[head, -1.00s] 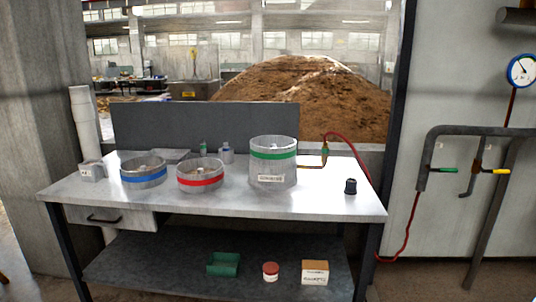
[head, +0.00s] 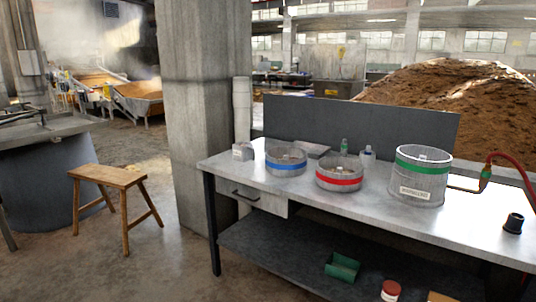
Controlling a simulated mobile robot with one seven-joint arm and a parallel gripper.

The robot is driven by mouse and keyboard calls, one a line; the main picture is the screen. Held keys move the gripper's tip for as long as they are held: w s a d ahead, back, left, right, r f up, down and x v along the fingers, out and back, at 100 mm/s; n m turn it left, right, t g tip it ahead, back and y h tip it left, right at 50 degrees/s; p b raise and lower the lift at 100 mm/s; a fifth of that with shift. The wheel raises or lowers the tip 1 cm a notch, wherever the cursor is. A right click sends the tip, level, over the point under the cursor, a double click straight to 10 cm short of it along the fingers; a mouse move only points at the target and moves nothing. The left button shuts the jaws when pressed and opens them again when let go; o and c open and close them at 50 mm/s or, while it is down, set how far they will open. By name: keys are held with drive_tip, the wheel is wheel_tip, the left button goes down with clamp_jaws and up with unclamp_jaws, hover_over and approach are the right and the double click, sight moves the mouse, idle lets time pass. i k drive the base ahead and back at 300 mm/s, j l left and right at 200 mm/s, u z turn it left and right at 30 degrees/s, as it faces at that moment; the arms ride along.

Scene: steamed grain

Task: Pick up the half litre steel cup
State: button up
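I cannot make out a half litre steel cup for certain. A small grey labelled container (head: 243,152) stands at the left end of the metal workbench (head: 232,168). On the bench stand a low round steel vessel with a blue band (head: 286,169), a similar one with a red band (head: 339,183), and a taller one with a green band (head: 423,190). Small items inside the low vessels are too small to tell. A small dark cup-like object (head: 513,223) stands near the right end. My gripper is not in view.
A wooden stool (head: 108,180) stands on the floor left of the concrete pillar (head: 190,95). Small bottles (head: 367,156) stand behind the vessels. The lower shelf holds a green tray (head: 342,267) and a red-lidded jar (head: 390,290). Floor between stool and bench is clear.

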sight(242, 152)
drive_tip(key=i+l+u, duration=0.35)
drive_tip(key=i, duration=0.7)
drive_tip(key=i+l+u, duration=0.3)
drive_tip(key=i+l, duration=0.25)
drive_tip(key=i, duration=0.4)
drive_tip(key=i+l+u, duration=0.35)
drive_tip(key=i+l, duration=0.5)
drive_tip(key=i, duration=0.1)
